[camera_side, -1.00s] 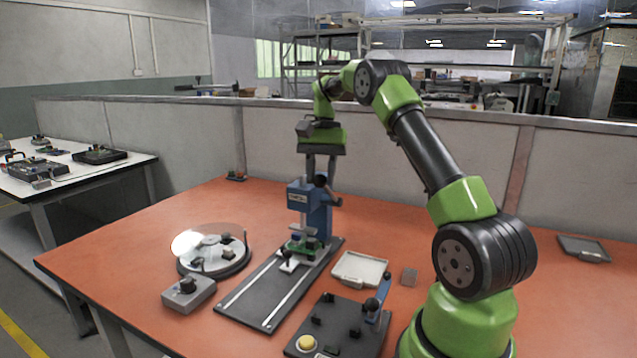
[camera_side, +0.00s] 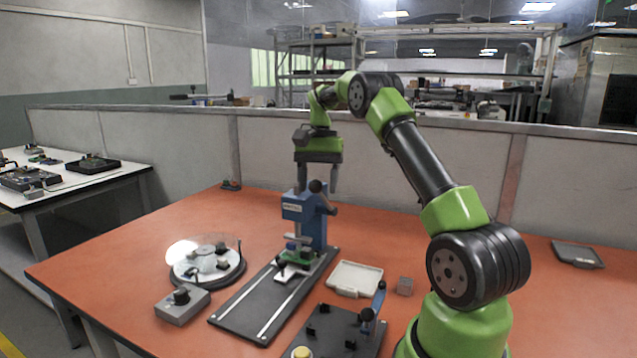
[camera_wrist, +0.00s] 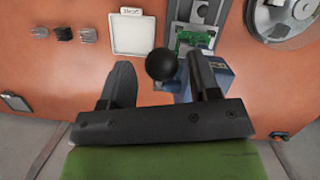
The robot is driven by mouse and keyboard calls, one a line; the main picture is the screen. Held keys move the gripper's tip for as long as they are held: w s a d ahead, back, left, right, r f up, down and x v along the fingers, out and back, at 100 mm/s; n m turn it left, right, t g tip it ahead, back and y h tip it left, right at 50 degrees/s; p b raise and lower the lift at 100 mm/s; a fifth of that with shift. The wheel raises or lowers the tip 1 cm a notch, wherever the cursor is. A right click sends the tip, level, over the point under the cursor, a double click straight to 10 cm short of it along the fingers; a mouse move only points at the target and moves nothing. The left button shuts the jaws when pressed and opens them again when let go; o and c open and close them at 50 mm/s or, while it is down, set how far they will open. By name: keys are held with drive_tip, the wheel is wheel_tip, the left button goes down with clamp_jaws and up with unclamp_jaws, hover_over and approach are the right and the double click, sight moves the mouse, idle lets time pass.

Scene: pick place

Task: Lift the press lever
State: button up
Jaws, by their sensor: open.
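The press (camera_side: 304,208) is a blue upright unit on a dark base plate with two light rails. Its lever ends in a black ball knob (camera_side: 317,186) near the top of the press. My gripper (camera_side: 319,190) is open above the press, pointing down, with one finger to each side of the knob in the side view. In the wrist view, the knob (camera_wrist: 160,64) shows between my open fingers (camera_wrist: 162,78), nearer the right one, and the blue press (camera_wrist: 218,80) lies partly behind that finger. I cannot tell whether a finger touches the knob or press.
A round turntable with a clear cover (camera_side: 208,262) and a grey knob box (camera_side: 182,304) stand left of the press. A pale tray (camera_side: 355,279), a small block (camera_side: 405,286) and a dark fixture board (camera_side: 335,335) lie right and front. The back right is mostly clear.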

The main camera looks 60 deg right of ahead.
drive_tip(key=shift+a, duration=0.15)
drive_tip(key=shift+a+f, duration=0.15)
drive_tip(key=a+f+h, duration=0.3)
drive_tip(key=a+f, duration=0.1)
drive_tip(key=f, duration=0.8)
drive_tip(key=a+r+n+t, duration=0.1)
drive_tip(key=a+r, duration=0.2)
drive_tip(key=r, duration=0.5)
drive_tip(key=a+r+n+t, duration=0.1)
drive_tip(key=a+r, duration=0.2)
drive_tip(key=r, duration=0.4)
drive_tip(key=s+a+r+n+t+y, duration=0.1)
drive_tip(key=s+a+r+n+t, duration=0.1)
drive_tip(key=s+a, duration=0.4)
drive_tip(key=s+a+r+n+t, duration=0.3)
drive_tip(key=s+a+n, duration=0.3)
drive_tip(key=a, duration=0.3)
drive_tip(key=shift+s+a+r+t+y, duration=0.35)
drive_tip(key=shift+s+r, duration=0.25)
drive_tip(key=shift+r, duration=0.2)
